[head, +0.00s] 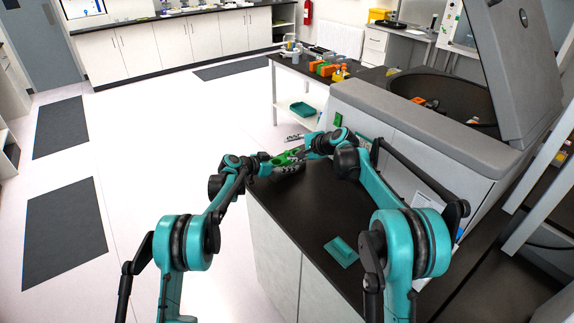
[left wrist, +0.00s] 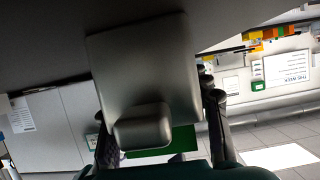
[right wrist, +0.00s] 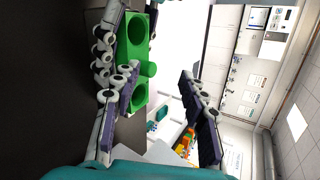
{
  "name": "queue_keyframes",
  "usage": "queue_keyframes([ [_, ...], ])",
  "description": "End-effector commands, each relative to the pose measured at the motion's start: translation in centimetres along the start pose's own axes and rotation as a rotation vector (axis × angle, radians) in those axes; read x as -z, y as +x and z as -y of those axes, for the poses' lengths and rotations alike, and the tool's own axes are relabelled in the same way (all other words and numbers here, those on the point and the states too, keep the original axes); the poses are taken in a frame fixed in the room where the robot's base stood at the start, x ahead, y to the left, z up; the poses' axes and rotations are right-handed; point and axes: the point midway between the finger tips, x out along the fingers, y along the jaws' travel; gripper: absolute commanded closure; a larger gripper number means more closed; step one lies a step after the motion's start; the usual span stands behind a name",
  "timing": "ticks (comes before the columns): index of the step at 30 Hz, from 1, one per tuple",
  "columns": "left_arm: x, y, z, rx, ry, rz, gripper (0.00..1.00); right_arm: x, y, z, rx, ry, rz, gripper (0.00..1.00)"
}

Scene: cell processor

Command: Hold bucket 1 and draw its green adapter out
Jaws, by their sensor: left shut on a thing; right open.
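The grey bucket (left wrist: 145,70) fills the middle of the left wrist view, between the fingers of my left gripper (left wrist: 165,130), which is shut on it. Part of something green (left wrist: 180,141) shows behind the bucket. The green adapter (right wrist: 139,88) with round holes shows in the right wrist view, and its green also shows between the two arms in the head view (head: 291,157). My right gripper (right wrist: 160,110) is open, its fingers spread wide. The adapter lies by its left finger, which partly covers it. Whether they touch, and how deep the adapter sits in the bucket, I cannot tell.
The dark bench top (head: 318,210) lies under the arms, with a small teal tray-like piece (head: 341,251) nearer me. The large grey centrifuge (head: 425,125) with raised lid stands at the right. Coloured racks (head: 325,69) stand on the far bench. Open floor is at left.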

Motion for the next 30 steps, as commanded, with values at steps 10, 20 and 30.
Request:
queue_keyframes([
  [10,0.0,0.0,0.0,0.0,0.0,0.0,1.0,0.3,-2.9,-3.9,0.259,1.008,0.126,0.57],
  [20,0.0,0.0,0.0,0.0,0.0,0.0,1.0,0.3,-4.4,-5.2,0.33,1.36,0.217,0.57],
  [30,0.0,0.0,0.0,0.0,0.0,0.0,1.0,0.4,-0.3,-3.7,0.328,1.362,0.219,0.57],
])
